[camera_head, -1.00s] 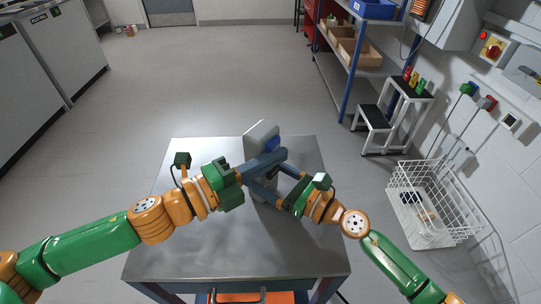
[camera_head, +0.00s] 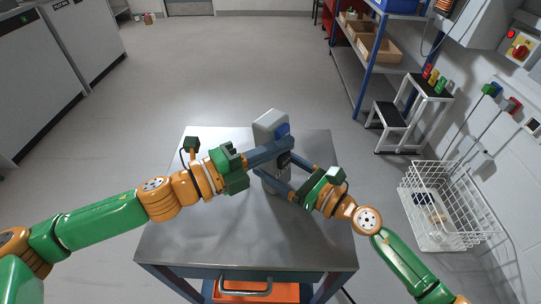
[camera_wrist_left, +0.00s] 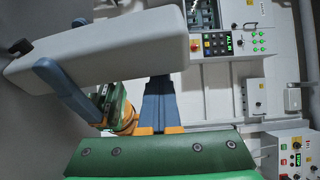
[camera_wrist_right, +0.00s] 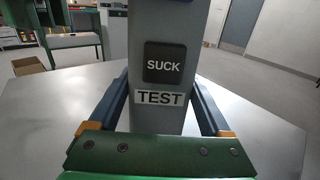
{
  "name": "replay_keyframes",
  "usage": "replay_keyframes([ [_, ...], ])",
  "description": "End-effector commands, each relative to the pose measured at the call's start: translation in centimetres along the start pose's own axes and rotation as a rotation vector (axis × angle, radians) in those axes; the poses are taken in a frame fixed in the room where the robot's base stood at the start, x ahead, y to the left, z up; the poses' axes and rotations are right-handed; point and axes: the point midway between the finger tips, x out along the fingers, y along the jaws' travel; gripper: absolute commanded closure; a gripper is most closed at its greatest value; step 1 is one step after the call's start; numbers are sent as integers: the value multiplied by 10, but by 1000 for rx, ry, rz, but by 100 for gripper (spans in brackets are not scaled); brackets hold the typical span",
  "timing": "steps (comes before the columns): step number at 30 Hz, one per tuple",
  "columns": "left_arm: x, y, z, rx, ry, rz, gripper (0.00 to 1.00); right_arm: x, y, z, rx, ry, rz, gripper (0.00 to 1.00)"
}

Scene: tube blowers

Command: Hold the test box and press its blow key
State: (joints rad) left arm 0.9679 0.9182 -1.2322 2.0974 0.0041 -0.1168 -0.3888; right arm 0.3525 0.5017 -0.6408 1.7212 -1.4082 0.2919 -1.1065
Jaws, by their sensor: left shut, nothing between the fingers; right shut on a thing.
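The grey test box (camera_head: 268,118) stands upright over the metal table, with a blue key (camera_head: 282,131) high on its face. In the right wrist view, its face shows a black SUCK key (camera_wrist_right: 164,64) above a TEST label (camera_wrist_right: 160,97). A sliver of blue (camera_wrist_right: 172,5) shows at the top edge. My right gripper (camera_head: 278,170) is shut on the box, one finger on each side. My left gripper (camera_head: 289,144) is shut and empty, its tips in front of the box just below the blue key. In the left wrist view, the tips (camera_wrist_left: 158,82) are close to the box; contact cannot be told.
The metal table (camera_head: 200,240) is otherwise bare. An orange drawer or bin (camera_head: 243,290) shows under its front edge. A white wire basket (camera_head: 440,205), a step stool (camera_head: 405,110) and a shelf rack (camera_head: 375,60) stand to the right. Floor behind the table is free.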

Motion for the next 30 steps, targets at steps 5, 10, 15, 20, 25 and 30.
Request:
replay_keyframes([
  [5, 9, -1, -36, -4, 12, -6, 100, 0, 1, -1, 0, 2, 2, 89],
  [10, -38, 1, -32, -3, 2, 2, 100, 0, 0, -2, 1, 3, 1, 89],
  [15, -70, 1, -32, -5, 6, -1, 100, 0, 1, -2, 1, 3, 2, 89],
  [20, -83, 0, -32, -7, 6, -6, 100, 0, 1, -2, 1, 4, 2, 89],
  [25, -89, -1, -33, -2, 11, -5, 100, 0, 1, -2, 1, 4, 1, 89],
  [30, -90, -1, -33, -1, 11, -5, 100, 0, 0, -2, 1, 4, 1, 89],
])
